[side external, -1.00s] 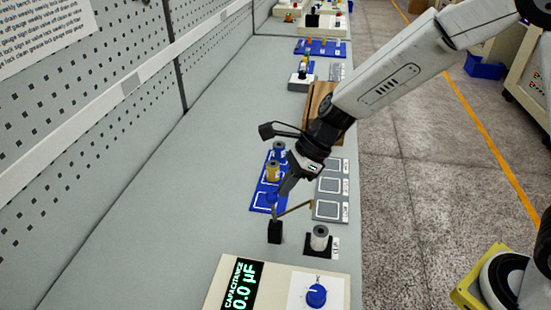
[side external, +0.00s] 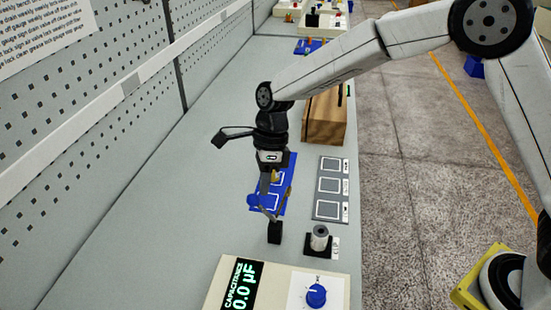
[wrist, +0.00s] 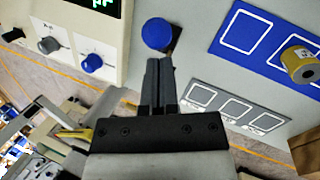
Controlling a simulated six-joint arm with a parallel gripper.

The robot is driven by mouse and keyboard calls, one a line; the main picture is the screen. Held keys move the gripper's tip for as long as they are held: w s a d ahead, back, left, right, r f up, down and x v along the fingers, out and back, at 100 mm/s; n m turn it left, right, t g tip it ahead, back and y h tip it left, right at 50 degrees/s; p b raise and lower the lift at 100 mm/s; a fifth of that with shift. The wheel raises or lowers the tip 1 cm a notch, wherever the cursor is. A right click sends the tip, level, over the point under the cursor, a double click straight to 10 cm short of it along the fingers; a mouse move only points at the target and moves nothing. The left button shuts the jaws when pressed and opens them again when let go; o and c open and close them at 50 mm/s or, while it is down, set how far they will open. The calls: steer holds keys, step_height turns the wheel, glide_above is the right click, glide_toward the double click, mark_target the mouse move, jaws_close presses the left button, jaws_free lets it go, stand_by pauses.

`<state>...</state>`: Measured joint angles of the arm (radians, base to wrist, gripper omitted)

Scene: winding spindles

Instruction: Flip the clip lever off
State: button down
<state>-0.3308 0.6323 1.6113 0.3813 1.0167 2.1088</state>
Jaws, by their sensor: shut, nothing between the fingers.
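The clip has a small black base (side external: 275,232) on the bench, with a thin brass-coloured arm (side external: 285,202) rising from it and a round blue knob (side external: 253,201) to the left. In the wrist view the blue knob (wrist: 157,33) lies just beyond my fingertips, with the dark base partly hidden behind it. My gripper (side external: 264,194) points down above the base, beside the knob. In the wrist view my gripper (wrist: 160,62) has its fingers together and empty. I cannot tell whether they touch the knob.
A grey spool (side external: 320,233) stands on a black pad at right. The capacitance meter (side external: 240,285) is in front. A blue board (wrist: 240,40) carries a yellow spool (wrist: 302,65). Grey plates (side external: 331,187) and a brown box (side external: 325,120) lie beyond. The bench at left is clear.

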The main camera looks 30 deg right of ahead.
steer(key=shift+w+a+f, duration=0.1)
steer(key=shift+w+a, duration=0.15)
steer(key=shift+w, duration=0.05)
steer(key=shift+a, duration=0.1)
stand_by(0.3)
steer(key=d+v, duration=0.1)
steer(key=v, duration=1.2)
steer(key=shift+s+d+f, duration=0.15)
steer(key=shift+d+f, duration=0.05)
steer(key=shift+d, duration=0.2)
